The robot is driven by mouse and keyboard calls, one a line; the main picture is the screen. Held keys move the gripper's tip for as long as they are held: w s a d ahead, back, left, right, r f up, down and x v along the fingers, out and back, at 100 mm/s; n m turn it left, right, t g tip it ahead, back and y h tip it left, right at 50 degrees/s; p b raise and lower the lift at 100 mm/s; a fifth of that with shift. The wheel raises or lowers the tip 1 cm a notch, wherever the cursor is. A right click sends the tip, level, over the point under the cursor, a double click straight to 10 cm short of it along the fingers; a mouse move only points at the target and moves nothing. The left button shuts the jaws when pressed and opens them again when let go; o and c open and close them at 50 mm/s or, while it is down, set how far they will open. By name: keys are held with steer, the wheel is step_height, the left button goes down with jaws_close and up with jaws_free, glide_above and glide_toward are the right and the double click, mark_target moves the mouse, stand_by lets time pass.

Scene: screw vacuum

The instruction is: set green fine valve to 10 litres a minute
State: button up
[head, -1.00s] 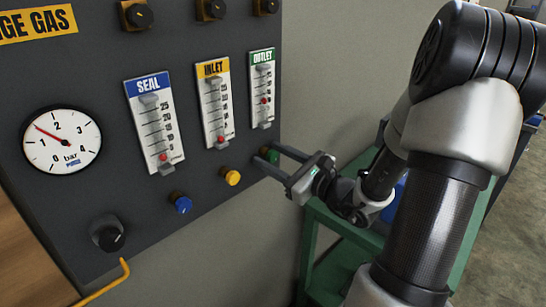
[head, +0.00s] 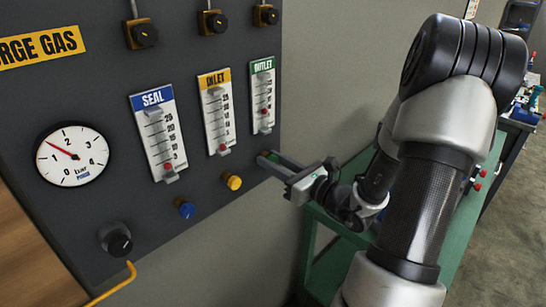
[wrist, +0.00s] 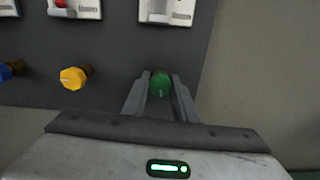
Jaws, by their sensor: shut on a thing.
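The green fine valve knob (wrist: 160,86) sits between my gripper's two fingers in the wrist view, with a small pale mark on its face. My gripper (wrist: 160,92) is shut on it. In the head view my gripper (head: 272,162) reaches the panel's lower right, below the OUTLET gauge, and the fingers mostly hide the knob.
The yellow knob (head: 233,182) and blue knob (head: 186,209) lie left of my gripper. The INLET (head: 217,112) and SEAL (head: 158,135) gauges stand above them. A pressure dial (head: 72,155) is at left. A green bench (head: 330,235) stands right of the panel.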

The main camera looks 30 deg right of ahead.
steer(key=o, duration=1)
steer(key=shift+o, duration=0.2)
steer(key=shift+s, duration=0.15)
steer(key=v, duration=1.7)
steer(key=shift+b, duration=0.3)
